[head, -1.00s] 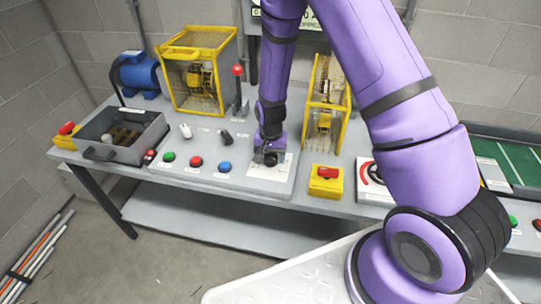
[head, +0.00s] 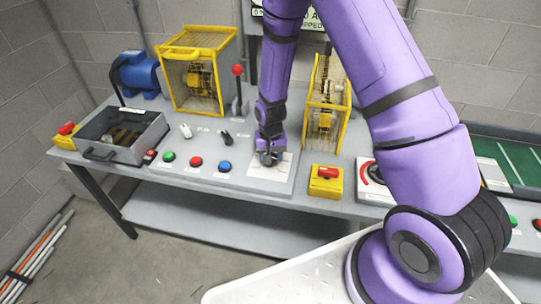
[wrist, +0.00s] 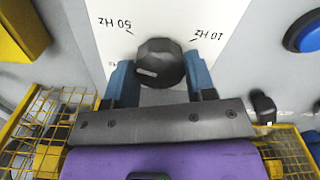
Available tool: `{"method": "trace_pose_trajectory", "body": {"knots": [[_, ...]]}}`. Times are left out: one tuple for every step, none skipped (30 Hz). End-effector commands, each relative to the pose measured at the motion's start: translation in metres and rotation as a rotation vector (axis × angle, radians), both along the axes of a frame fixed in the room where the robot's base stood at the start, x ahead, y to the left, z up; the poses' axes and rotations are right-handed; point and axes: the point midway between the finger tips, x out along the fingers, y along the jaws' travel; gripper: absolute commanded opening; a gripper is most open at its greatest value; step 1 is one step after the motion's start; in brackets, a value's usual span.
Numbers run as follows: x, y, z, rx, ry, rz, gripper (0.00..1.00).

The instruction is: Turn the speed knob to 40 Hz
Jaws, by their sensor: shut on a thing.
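The speed knob (wrist: 158,60) is dark and faceted, with a short pale mark on its face, in the middle of the wrist view. It sits on a white scale plate (wrist: 185,22), which also shows in the head view (head: 283,172). Upside-down labels read 50 Hz at left and 10 Hz at right; no 40 Hz label shows. My gripper (wrist: 160,76) has its blue fingers on either side of the knob and is shut on it. In the head view my gripper (head: 268,158) is over the plate and hides most of the knob.
Green (head: 169,157), red (head: 196,162) and blue (head: 225,167) buttons lie left of the plate. A yellow box with a red top (head: 326,181) stands at right. Yellow guards (head: 325,105) and a red-tipped lever (head: 237,85) stand behind.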

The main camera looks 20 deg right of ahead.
Motion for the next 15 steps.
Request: {"method": "trace_pose_trajectory", "body": {"knots": [[0.0002, -0.0001, 0.0003, 0.0, 0.0, 0.044, 0.27], [0.0002, -0.0001, 0.0003, 0.0, 0.0, 0.072, 0.27], [0.0002, -0.0001, 0.0003, 0.0, 0.0, 0.11, 0.27], [0.0002, -0.0001, 0.0003, 0.0, 0.0, 0.139, 0.27], [0.0002, -0.0001, 0.0003, 0.0, 0.0, 0.168, 0.27], [0.0002, 0.0, 0.0003, 0.0, 0.0, 0.206, 0.27], [0.0002, 0.0001, 0.0003, 0.0, 0.0, 0.235, 0.27], [0.0002, 0.0003, 0.0003, 0.0, 0.0, 0.263, 0.27], [0.0002, 0.0001, 0.0003, 0.0, 0.0, 0.301, 0.27], [0.0002, 0.0001, 0.0003, 0.0, 0.0, 0.329, 0.27], [0.0002, 0.0, 0.0003, 0.0, 0.0, 0.356, 0.27], [0.0003, -0.0001, 0.0003, 0.0, 0.0, 0.392, 0.27], [0.0003, -0.0002, 0.0003, 0.0, -0.001, 0.419, 0.27], [0.0003, -0.0002, 0.0003, 0.0, 0.0, 0.444, 0.27], [0.0003, -0.0002, 0.0003, 0.0, -0.001, 0.478, 0.27]]}}
